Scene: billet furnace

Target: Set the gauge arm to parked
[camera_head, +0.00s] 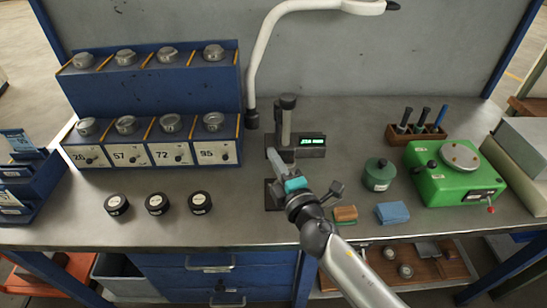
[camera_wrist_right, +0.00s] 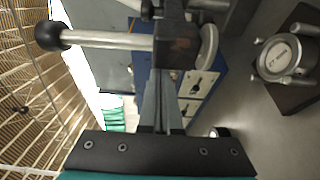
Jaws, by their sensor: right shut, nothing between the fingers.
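The gauge stand (camera_head: 286,125) stands at the middle of the bench, with an upright grey post, a black knob on top and a lit green readout (camera_head: 312,141). In the right wrist view a metal rod (camera_wrist_right: 105,40) with a black ball knob (camera_wrist_right: 48,36) runs from a dark block; it appears to be the gauge arm. My right gripper (camera_head: 274,150) reaches in from the front beside the post's foot. Its fingers (camera_wrist_right: 164,80) are shut and empty, close to the dark block; contact is unclear. My wrist partly hides the stand's base. My left gripper is out of view.
A blue rack with numbered bins (camera_head: 155,153) and three black pucks (camera_head: 157,204) are on the left. A green jar (camera_head: 379,174), a blue block (camera_head: 392,212) and a green machine (camera_head: 456,172) are on the right.

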